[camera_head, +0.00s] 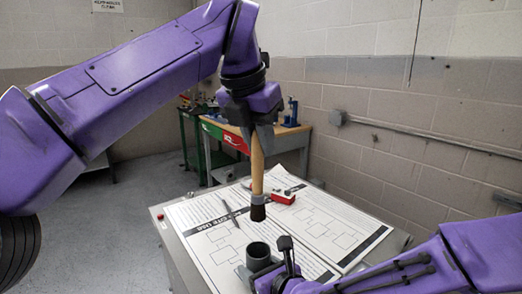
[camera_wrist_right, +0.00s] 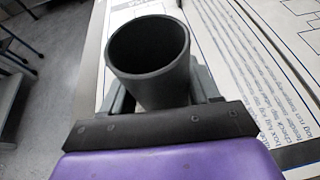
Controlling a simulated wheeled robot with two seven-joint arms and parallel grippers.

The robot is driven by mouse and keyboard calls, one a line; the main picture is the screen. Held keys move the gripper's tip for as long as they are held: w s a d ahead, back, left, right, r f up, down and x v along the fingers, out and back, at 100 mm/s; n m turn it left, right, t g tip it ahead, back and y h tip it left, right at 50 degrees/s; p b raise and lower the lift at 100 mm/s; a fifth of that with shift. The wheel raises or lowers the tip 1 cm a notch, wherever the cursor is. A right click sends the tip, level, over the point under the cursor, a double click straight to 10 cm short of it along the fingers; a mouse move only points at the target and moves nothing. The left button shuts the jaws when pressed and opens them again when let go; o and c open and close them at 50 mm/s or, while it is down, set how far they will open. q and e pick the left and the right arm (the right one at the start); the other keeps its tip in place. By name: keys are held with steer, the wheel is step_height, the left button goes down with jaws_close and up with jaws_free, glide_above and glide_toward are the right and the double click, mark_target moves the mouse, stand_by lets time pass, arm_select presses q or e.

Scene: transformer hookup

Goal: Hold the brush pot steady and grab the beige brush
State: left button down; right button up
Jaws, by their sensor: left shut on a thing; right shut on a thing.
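The beige brush (camera_head: 257,165) hangs upright in my left gripper (camera_head: 254,128), bristles (camera_head: 258,212) down. My left gripper is shut on the top of its handle. The brush is in the air, with its dark tip above the brush pot (camera_head: 259,252) in the head view. The pot is a dark grey open cylinder standing at the near part of the table. It also shows in the right wrist view (camera_wrist_right: 150,60), where its visible inside looks empty. My right gripper (camera_head: 268,270) is shut on the pot, with its fingers on either side. The pot's lower part is hidden.
The table (camera_head: 185,250) carries printed sheets (camera_head: 215,238) with diagrams. A thin dark tool (camera_head: 229,213) and a red block (camera_head: 283,197) lie on them. A workbench (camera_head: 275,138) stands behind, and a block wall (camera_head: 420,130) rises at the right.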

steer(key=o, duration=1.2)
steer(key=shift+c, duration=0.2)
